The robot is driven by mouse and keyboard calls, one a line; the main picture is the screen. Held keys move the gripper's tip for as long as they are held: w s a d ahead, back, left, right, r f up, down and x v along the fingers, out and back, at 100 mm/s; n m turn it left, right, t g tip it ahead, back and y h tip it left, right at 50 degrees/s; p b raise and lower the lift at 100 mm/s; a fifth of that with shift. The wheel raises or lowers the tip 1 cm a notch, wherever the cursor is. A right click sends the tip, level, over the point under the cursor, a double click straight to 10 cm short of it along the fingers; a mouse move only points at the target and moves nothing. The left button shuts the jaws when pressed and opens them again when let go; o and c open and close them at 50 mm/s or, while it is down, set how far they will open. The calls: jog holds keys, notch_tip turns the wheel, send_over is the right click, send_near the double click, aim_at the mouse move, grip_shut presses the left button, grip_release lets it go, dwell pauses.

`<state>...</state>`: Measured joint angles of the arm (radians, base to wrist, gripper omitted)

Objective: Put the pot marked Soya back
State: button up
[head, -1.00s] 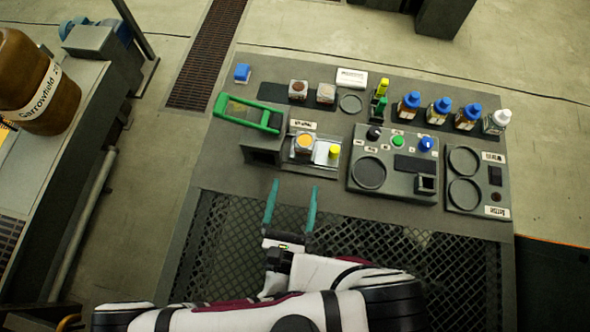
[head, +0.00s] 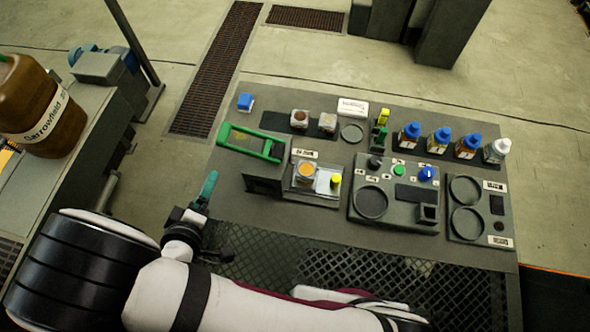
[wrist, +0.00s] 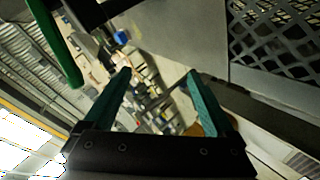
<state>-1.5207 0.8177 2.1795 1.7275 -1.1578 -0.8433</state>
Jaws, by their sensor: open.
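A third pot with orange contents (head: 306,170) sits on a small grey device left of the middle. No pot label is readable, so I cannot tell which is marked Soya. My gripper (head: 208,186) is at the bench's left edge, left of the device, away from all pots. In the wrist view my gripper (wrist: 160,78) has its two green fingers apart with nothing between them.
Several blue-capped bottles (head: 440,137) line the back right. A large brown jug (head: 50,118) stands on the left machine.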

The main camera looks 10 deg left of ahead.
jog(key=w+m+g, duration=0.1)
jog(key=f+m+g, duration=0.1)
jog(key=shift+w+g, duration=0.3)
jog(key=shift+w, duration=0.05)
jog(key=m+g, duration=0.2)
jog(key=shift+w+g+y, duration=0.3)
jog(key=shift+w+y, duration=0.05)
jog(key=shift+y, duration=0.05)
jog(key=s+d+r+m+g+y, duration=0.15)
jog(key=d+r+m+g, duration=0.5)
jog(key=d+r, duration=0.75)
jog(key=s+d+r+m+h, duration=0.15)
jog(key=s+d+m, duration=0.25)
jog(key=d, duration=0.5)
jog(key=s+d+r+m+h, duration=0.1)
jog(key=s+d+r+m, duration=0.1)
jog(key=s+d+m, duration=0.45)
jog(key=n+h, duration=0.2)
jog(key=n, duration=2.3)
send_over(306, 168)
notch_tip(306, 168, down, 17)
jog(key=shift+r, duration=0.1)
grip_shut()
